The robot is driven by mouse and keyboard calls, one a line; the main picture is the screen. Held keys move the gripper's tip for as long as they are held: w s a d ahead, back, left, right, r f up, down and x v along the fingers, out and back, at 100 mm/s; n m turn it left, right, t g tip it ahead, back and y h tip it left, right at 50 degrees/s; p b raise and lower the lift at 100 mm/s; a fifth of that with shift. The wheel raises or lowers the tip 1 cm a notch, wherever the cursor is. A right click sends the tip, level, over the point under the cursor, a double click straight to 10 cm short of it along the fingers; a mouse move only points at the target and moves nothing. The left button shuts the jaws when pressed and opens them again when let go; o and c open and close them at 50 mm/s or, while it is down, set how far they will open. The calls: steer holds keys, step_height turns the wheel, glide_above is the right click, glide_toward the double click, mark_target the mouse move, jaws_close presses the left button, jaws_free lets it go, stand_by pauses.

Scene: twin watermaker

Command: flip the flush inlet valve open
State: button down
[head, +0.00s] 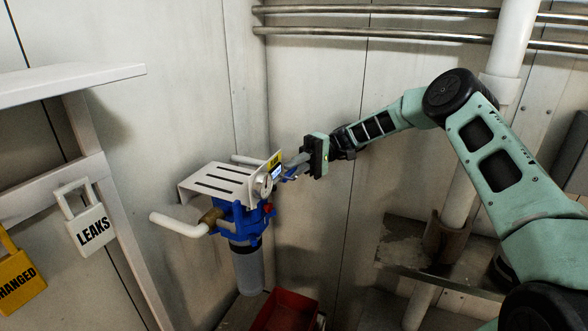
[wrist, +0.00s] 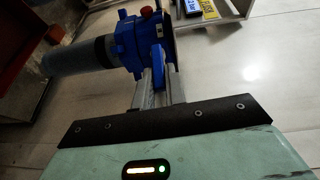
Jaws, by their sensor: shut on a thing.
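The flush inlet valve's blue lever (wrist: 158,66) sits between the two fingers of my gripper (wrist: 157,88) in the wrist view. My gripper (head: 294,167) is shut on this lever, at the right side of the blue valve body (head: 234,216) in the head view. The fingers hide part of the lever. The valve body (wrist: 124,46) also shows in the wrist view, with a red knob (wrist: 146,11) on it. A grey cylinder (head: 248,266) hangs under the body.
A slotted white bracket (head: 222,184) covers the valve's top, with a white pipe (head: 178,224) at its left. A red bin (head: 285,312) stands below. A white "LEAKS" padlock tag (head: 90,228) hangs at left. Metal pipes (head: 380,11) run along the back wall.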

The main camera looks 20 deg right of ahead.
steer(key=shift+f+y, duration=0.2)
steer(key=shift+y, duration=0.2)
steer(key=c, duration=1.7)
jaws_free()
step_height(320, 180, up, 10)
steer(key=b, duration=0.3)
